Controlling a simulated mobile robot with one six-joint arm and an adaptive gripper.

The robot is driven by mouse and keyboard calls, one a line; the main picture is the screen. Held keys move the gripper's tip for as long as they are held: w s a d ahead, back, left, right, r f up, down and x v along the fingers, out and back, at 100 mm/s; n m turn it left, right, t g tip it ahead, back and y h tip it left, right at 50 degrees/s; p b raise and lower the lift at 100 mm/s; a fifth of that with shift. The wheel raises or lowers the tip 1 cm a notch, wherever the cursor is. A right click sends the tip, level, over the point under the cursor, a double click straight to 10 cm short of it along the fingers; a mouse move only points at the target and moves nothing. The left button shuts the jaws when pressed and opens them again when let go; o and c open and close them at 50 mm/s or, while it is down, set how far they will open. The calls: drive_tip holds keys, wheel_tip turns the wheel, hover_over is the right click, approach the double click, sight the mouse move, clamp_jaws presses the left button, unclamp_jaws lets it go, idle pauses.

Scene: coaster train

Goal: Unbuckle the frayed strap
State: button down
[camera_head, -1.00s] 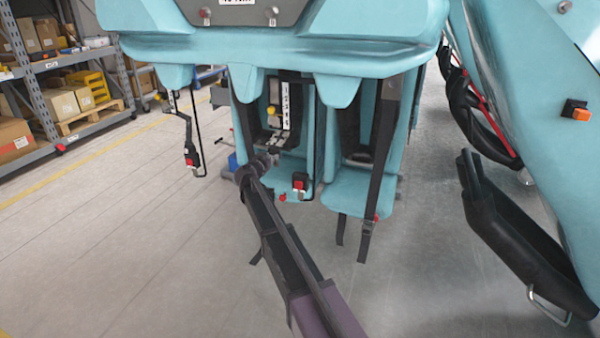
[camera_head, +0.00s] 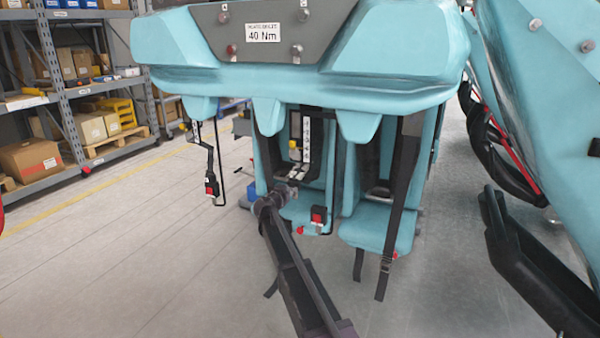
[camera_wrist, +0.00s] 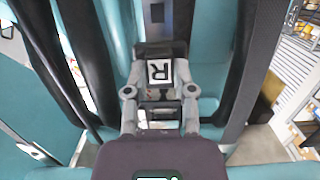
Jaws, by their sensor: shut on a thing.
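My gripper (camera_wrist: 160,85) is shut on a small black piece with a white "R" label (camera_wrist: 159,71), in front of the left seat. The piece looks like part of a buckle, but its type is unclear. In the head view my gripper (camera_head: 285,191) is small at the left seat (camera_head: 298,212), and its grip is hard to make out. A black buckle with a red button (camera_head: 318,214) hangs at that seat's front edge, right of my gripper. A dark strap (camera_head: 400,190) runs down the right seat, its end hanging below. No fraying is discernible.
The teal car front (camera_head: 400,45) overhangs the seats. Another red-button buckle (camera_head: 211,187) hangs at the left. A black padded restraint (camera_head: 530,270) stands at right. Shelves with boxes (camera_head: 85,125) are at left. The floor between is clear.

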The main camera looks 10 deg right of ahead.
drive_tip(key=shift+f, duration=0.15)
wheel_tip(320, 180, down, 13)
drive_tip(key=b, duration=1.3)
drive_tip(key=shift+c, duration=1.9)
unclamp_jaws()
wheel_tip(320, 180, up, 14)
drive_tip(key=p, duration=1.3)
drive_tip(key=shift+f, duration=0.15)
drive_tip(key=s+d, duration=0.4)
drive_tip(key=d, duration=0.5)
drive_tip(key=shift+s+f, duration=0.15)
drive_tip(key=shift+s, duration=0.1)
drive_tip(key=shift+s, duration=0.1)
